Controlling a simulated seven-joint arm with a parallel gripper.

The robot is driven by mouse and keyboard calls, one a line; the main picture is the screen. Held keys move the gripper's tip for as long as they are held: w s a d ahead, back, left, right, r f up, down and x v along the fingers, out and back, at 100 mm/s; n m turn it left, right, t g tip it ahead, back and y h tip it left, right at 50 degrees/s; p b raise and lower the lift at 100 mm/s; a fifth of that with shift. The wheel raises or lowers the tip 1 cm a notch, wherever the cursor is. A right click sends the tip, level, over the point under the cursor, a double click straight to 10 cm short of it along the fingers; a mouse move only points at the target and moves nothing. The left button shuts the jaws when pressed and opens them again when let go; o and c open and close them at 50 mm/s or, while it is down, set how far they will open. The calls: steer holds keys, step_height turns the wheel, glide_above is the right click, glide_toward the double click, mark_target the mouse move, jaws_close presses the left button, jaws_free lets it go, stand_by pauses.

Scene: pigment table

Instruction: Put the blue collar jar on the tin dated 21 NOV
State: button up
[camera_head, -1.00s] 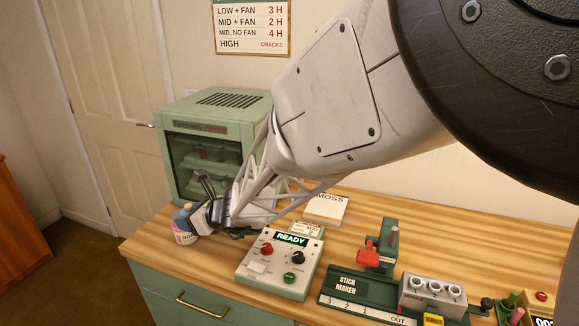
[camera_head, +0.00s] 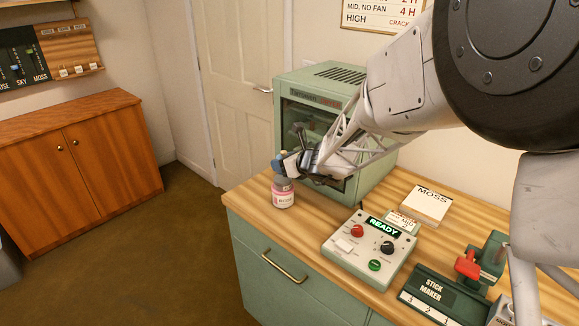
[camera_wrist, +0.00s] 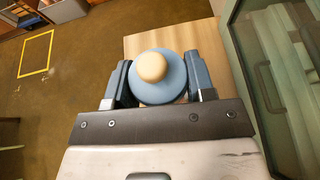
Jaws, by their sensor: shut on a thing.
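The blue collar jar (camera_head: 283,196) has a pink and white label. It is upright near the left end of the wooden worktop, left of the green oven. I cannot tell whether its base touches the worktop. My gripper (camera_head: 288,166) is shut on its blue upper part. In the wrist view the jar's round blue top (camera_wrist: 159,91) with a cream knob sits between my two gripper fingers (camera_wrist: 158,82). No tin dated 21 NOV can be made out in any view.
The green oven (camera_head: 308,88) stands right beside my gripper. A control box reading READY (camera_head: 368,250), a MOSS block (camera_head: 426,204) and a stick maker (camera_head: 436,293) are to the right. A wooden cabinet (camera_head: 75,170) stands at left, beyond open floor, below a wall rack (camera_head: 52,56).

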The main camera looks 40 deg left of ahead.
steer(key=shift+w+a, duration=0.8)
steer(key=shift+a, duration=0.25)
steer(key=shift+f, duration=0.1)
steer(key=shift+f, duration=1.75)
steer(key=shift+f, duration=0.15)
steer(key=o, duration=1)
steer(key=shift+r, duration=0.2)
steer(key=shift+v, duration=6.05)
steer(key=shift+f, duration=0.1)
